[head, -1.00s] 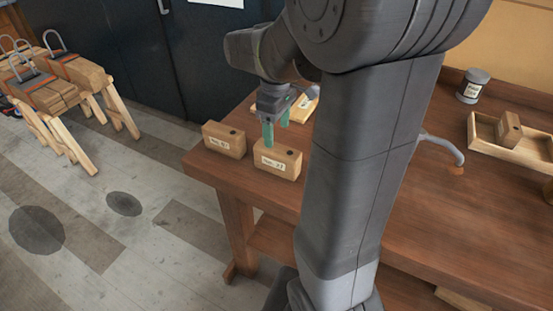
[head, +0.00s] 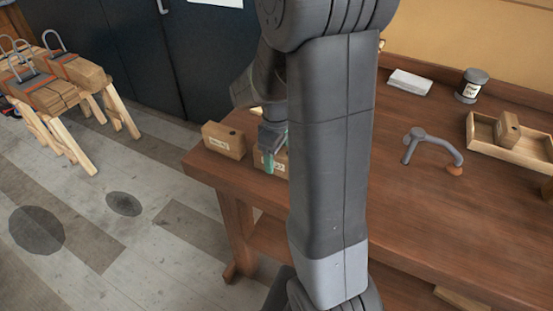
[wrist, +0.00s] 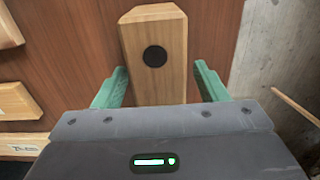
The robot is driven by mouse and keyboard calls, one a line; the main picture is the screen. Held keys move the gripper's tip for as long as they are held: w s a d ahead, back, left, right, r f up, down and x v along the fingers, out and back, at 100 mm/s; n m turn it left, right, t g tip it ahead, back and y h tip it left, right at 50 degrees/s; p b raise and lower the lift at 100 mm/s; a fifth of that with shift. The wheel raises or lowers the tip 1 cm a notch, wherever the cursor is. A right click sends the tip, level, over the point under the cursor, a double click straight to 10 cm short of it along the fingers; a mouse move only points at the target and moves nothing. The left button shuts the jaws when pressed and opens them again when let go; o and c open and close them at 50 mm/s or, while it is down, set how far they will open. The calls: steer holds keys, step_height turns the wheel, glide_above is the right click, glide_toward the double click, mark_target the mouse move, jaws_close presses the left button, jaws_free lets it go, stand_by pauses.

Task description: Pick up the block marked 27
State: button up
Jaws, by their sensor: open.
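A tan wooden block (head: 257,158) with a paper label stands near the front left of the brown bench, mostly hidden behind my gripper (head: 272,163) and arm; its label is too covered to read now. In the wrist view a wooden block (wrist: 155,75) with a dark round hole on top lies between the two green fingers of my gripper (wrist: 160,85). The fingers are apart, with a gap on each side. No number shows from above. A second labelled block (head: 224,140) stands to the left, near the bench corner; its marking is not clear.
The bench (head: 420,200) carries a wooden tray (head: 515,150) with a block in it, a dark labelled can (head: 472,86), a white bar (head: 410,82) and a grey bent piece (head: 430,147). Floor lies beyond the bench edge. A wooden trestle (head: 75,80) stands at the left.

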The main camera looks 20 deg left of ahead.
steer(key=c, duration=1.3)
steer(key=shift+o, duration=0.2)
steer(key=shift+r, duration=0.1)
